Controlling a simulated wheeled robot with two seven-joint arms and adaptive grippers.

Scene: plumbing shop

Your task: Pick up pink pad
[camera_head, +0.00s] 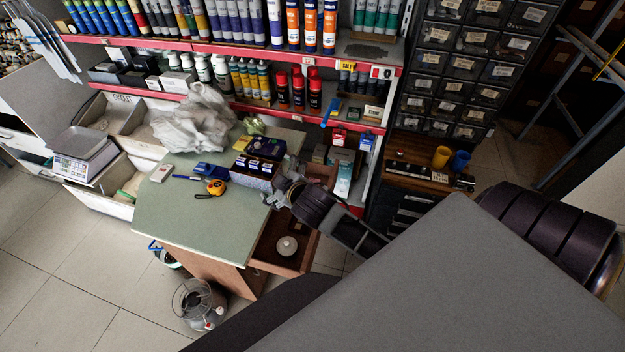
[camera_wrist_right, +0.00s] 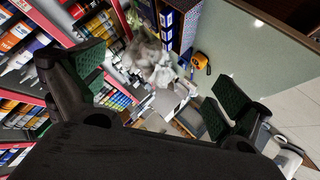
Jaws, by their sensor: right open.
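I cannot make out a pink pad in either view. On the green-topped table (camera_head: 190,225) a dark display box (camera_head: 250,175) with small packs on top stands at the right edge. My right gripper (camera_head: 276,197) is beside this box, at the table's right edge. In the wrist view the right gripper's two fingers (camera_wrist_right: 160,92) stand wide apart with green inner pads and nothing between them. The box's blue-and-white side (camera_wrist_right: 180,25) shows beyond them. My left gripper is in neither view.
On the table lie an orange tape measure (camera_head: 216,187), a blue item (camera_head: 209,171) and a pale handset (camera_head: 161,173). An open drawer (camera_head: 265,250) under the right edge holds a pale round thing (camera_head: 287,245). Shelves with a red rail (camera_head: 340,120) stand behind. The table's front is clear.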

